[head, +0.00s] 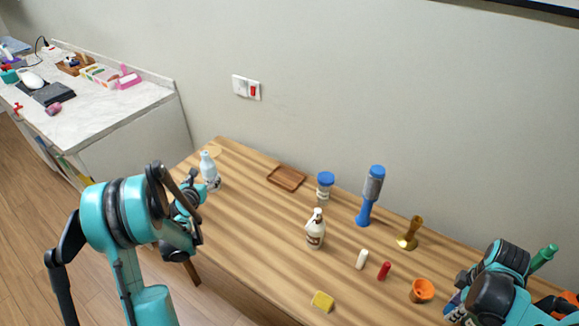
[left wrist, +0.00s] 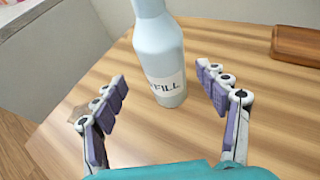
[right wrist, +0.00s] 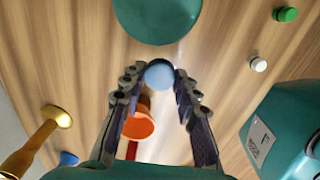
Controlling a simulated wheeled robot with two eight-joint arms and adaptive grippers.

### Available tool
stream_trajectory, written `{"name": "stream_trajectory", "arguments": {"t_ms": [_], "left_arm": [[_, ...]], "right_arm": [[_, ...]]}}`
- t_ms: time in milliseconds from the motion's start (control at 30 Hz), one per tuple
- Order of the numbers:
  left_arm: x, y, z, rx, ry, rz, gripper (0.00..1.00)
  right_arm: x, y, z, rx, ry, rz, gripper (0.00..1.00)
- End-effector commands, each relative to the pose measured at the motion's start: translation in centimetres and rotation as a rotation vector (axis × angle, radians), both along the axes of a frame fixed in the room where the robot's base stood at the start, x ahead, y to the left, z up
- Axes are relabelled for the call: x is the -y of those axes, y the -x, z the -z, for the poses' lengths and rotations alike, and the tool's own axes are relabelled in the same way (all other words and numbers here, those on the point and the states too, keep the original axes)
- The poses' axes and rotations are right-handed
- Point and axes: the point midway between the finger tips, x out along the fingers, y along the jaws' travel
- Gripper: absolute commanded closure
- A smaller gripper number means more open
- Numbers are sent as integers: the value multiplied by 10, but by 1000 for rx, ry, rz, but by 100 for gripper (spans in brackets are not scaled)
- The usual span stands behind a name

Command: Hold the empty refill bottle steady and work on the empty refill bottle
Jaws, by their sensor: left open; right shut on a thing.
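The refill bottle (head: 209,167), pale blue-white, stands upright near the left end of the wooden table. In the left wrist view the bottle (left wrist: 160,55) shows a label reading "FILL"; its top is cut off. My left gripper (head: 213,184) is open, with one finger on each side of the bottle (left wrist: 165,88) and visible gaps to both. My right gripper is shut on a small pale blue round thing (right wrist: 159,74), seen end-on between its fingertips. In the head view my right arm largely hides that gripper.
A brown tray (head: 287,177), a pump bottle (head: 315,229), a blue-topped jar (head: 325,188), a blue brush (head: 370,195), a brass piece (head: 409,233), an orange cup (head: 422,290) and a yellow sponge (head: 322,301) stand on the table. A cluttered counter (head: 110,115) is behind left.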

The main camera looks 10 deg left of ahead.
Motion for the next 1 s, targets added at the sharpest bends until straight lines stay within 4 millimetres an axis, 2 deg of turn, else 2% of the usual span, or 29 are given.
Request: {"name": "stream_trajectory", "arguments": {"t_ms": [133,333,500,867,1000], "left_arm": [[0,-4,2,0,0,1,27],[1,-33,12,-1,-1,3,27],[-3,-49,16,0,-1,1,27],[-3,-50,16,0,-1,0,27],[-3,-50,16,0,-1,0,61]], "right_arm": [[0,0,3,0,0,0,79],[0,0,18,0,0,0,79],[0,0,22,0,0,0,79],[0,0,21,0,0,0,79],[0,0,21,0,0,0,79]]}}
